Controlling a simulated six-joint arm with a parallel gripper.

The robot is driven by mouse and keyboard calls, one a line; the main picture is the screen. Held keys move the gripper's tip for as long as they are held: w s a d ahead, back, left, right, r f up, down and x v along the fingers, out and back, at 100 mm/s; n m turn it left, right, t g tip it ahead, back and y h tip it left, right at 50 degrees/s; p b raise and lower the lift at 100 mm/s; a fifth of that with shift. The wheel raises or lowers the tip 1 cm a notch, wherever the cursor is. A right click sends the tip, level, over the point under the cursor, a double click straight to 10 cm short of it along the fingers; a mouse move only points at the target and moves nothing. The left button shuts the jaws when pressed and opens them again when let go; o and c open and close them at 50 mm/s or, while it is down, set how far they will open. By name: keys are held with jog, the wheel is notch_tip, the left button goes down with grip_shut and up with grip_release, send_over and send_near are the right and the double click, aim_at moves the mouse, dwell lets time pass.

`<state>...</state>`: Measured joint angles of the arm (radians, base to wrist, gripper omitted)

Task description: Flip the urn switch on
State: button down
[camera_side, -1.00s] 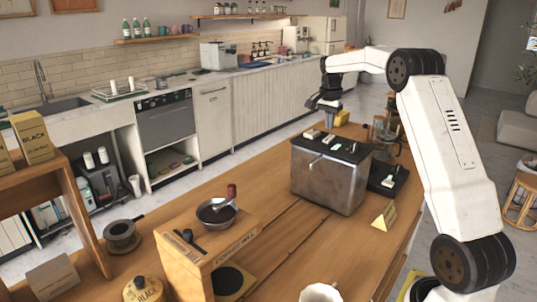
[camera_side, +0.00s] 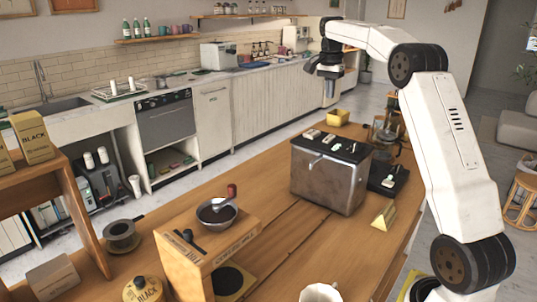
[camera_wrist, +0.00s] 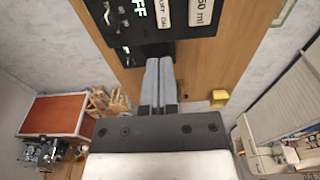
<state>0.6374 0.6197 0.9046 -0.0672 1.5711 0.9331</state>
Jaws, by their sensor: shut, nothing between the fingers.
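A steel box with a black top (camera_side: 328,184) stands on the wooden counter, with several small pale switches or labels on that top. A lower black unit with small controls (camera_side: 388,179) stands to its right; I cannot tell which control is the urn switch. In the wrist view, a black panel (camera_wrist: 185,18) with white labels, one reading "50 ml", and green lettering ending in "FF" lies ahead of the fingertips. My gripper (camera_side: 328,92) is shut and empty, raised above the far side of the steel box and apart from it. Its closed fingers show in the wrist view (camera_wrist: 159,62).
A glass carafe (camera_side: 386,135) stands behind the steel box. A yellow block (camera_side: 338,117) lies on the counter beyond it, below my gripper. A small yellow wedge sign (camera_side: 384,216) stands in front. The air around my gripper looks clear.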

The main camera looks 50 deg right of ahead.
aim_at(331, 136)
jog(key=shift+d+r+h, duration=0.2)
jog(key=shift+d+h, duration=0.2)
jog(key=shift+d, duration=0.3)
jog(key=shift+f, duration=0.15)
jog(key=f, duration=0.4)
jog(key=d+f, duration=0.1)
jog(key=f, duration=0.4)
jog(key=d+f, duration=0.1)
jog(key=f, duration=0.3)
jog(key=shift+f, duration=0.3)
jog(key=shift+d+f, duration=0.1)
jog(key=shift+d, duration=0.05)
